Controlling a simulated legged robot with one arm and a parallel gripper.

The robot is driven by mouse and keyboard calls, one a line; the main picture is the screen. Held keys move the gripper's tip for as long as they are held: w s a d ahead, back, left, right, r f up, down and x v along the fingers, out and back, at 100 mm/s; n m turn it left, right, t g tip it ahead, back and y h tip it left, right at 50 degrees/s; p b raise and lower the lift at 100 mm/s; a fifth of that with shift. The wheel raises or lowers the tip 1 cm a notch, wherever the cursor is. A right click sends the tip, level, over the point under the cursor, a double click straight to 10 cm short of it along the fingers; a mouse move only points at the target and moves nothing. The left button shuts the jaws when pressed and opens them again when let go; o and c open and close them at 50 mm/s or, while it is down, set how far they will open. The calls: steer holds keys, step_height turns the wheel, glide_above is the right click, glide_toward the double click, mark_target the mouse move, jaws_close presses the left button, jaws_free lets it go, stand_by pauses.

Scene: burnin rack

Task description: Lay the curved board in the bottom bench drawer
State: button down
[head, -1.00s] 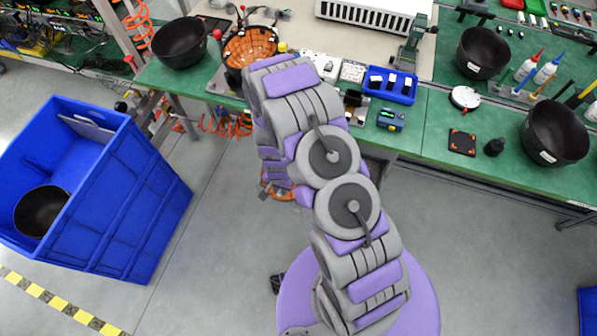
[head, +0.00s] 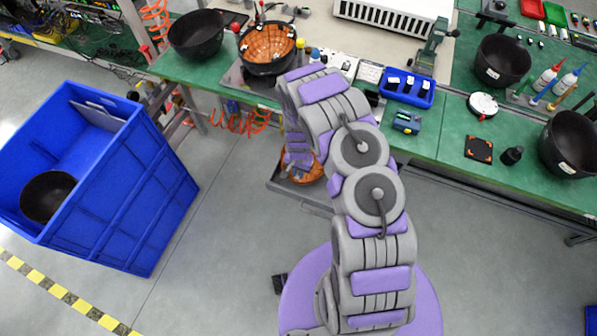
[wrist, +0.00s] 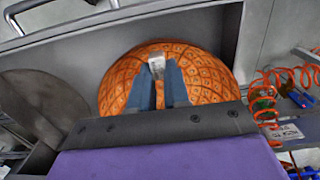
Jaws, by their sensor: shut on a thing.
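My gripper (wrist: 160,82) is shut on a small pale block on the orange, grid-patterned curved board (wrist: 205,75). The board is dome-side up in the wrist view. In the head view the curved board (head: 312,170) shows beside my arm, partly hidden by it. It is over or inside the open grey bench drawer (head: 292,194), below the bench top. The drawer's metal wall (wrist: 222,40) shows around the board in the wrist view. I cannot tell whether the board touches the drawer floor. My fingertips are hidden in the head view.
Another orange curved piece sits in a black bowl (head: 244,66) on the green bench (head: 440,130). Black bowls (head: 195,34) and a blue parts tray (head: 408,88) also stand there. A blue bin (head: 135,190) stands at left. Orange coiled hoses (wrist: 262,95) hang nearby. Floor in front is clear.

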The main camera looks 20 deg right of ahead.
steer(key=shift+d, duration=0.2)
steer(key=c, duration=1.4)
jaws_free()
steer(key=shift+d+f, duration=0.1)
steer(key=shift+d, duration=0.2)
steer(key=o, duration=0.3)
steer(key=shift+a, duration=0.35)
steer(key=s+d+r+n+p, duration=0.1)
steer(key=s+r+p, duration=0.15)
steer(key=r, duration=2.35)
steer(key=s+r+n, duration=0.2)
steer(key=s+r, duration=0.7)
steer(key=r, duration=0.3)
steer(key=s+r+n, duration=0.2)
steer(key=s+r, duration=0.3)
steer(key=s, duration=0.6)
steer(key=s+r+n+g, duration=0.1)
steer(key=s+r+n, duration=0.1)
steer(key=s+r, duration=0.4)
steer(key=s, duration=0.5)
steer(key=shift+s+a+r+g, duration=0.2)
steer(key=shift+s+a+g, duration=0.1)
steer(key=shift+s+a, duration=0.1)
